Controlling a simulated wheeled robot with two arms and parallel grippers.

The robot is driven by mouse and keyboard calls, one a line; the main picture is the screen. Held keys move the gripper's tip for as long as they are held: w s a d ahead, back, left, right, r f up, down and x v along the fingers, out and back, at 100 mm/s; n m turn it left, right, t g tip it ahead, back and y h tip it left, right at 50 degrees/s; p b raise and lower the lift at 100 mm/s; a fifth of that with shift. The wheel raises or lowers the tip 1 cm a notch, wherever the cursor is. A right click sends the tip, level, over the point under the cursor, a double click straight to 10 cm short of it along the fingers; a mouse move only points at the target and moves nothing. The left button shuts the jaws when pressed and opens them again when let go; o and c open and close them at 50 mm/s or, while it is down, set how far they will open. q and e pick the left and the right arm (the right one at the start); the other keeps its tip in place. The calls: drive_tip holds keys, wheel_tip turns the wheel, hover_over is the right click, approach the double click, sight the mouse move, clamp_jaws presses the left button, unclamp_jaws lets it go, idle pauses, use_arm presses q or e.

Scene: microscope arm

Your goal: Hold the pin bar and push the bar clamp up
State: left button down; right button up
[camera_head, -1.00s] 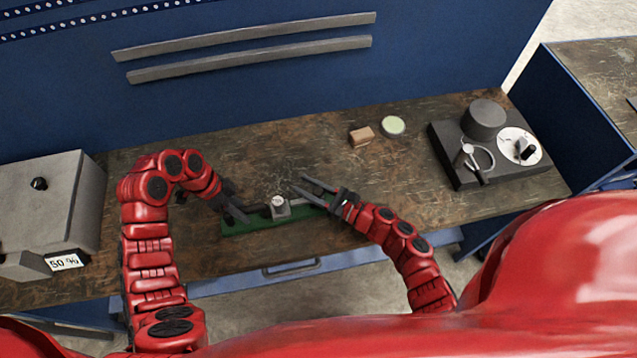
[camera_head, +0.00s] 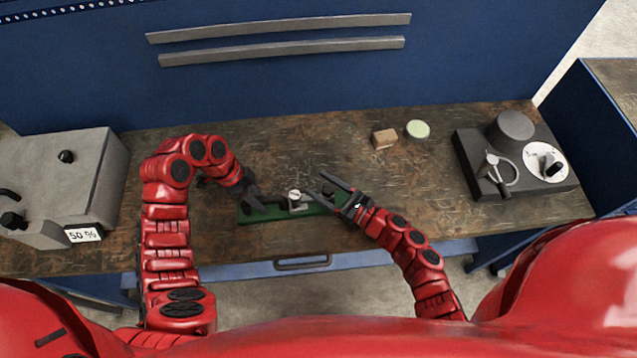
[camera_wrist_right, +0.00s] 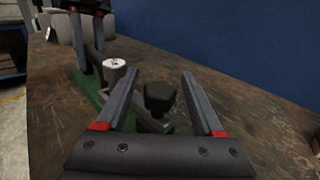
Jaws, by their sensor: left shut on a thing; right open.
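The pin bar (camera_head: 272,204) is a dark bar lying along a green base (camera_head: 247,216) near the table's front edge. The bar clamp (camera_head: 298,206), a grey block with a silver knob, sits around the bar near its middle. My left gripper (camera_head: 252,197) is shut on the pin bar at its left end, partly hiding it. My right gripper (camera_head: 320,184) is open at the right end. In the right wrist view, its fingers stand either side of a black knob (camera_wrist_right: 160,97) without visibly gripping it; the clamp's silver knob (camera_wrist_right: 115,65) is beyond the left finger.
A grey box marked 50 % (camera_head: 70,180) stands at the left. A small wooden block (camera_head: 384,138) and a pale round disc (camera_head: 417,129) lie behind. A dark device (camera_head: 510,160) stands at the right. The table between is mostly clear.

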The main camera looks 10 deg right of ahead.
use_arm(q)
drive_tip(key=shift+r, duration=0.1)
use_arm(e)
drive_tip(key=v, duration=1.1)
drive_tip(key=shift+a, duration=0.1)
use_arm(q)
drive_tip(key=c, duration=0.6)
unclamp_jaws()
drive_tip(key=shift+o, duration=0.2)
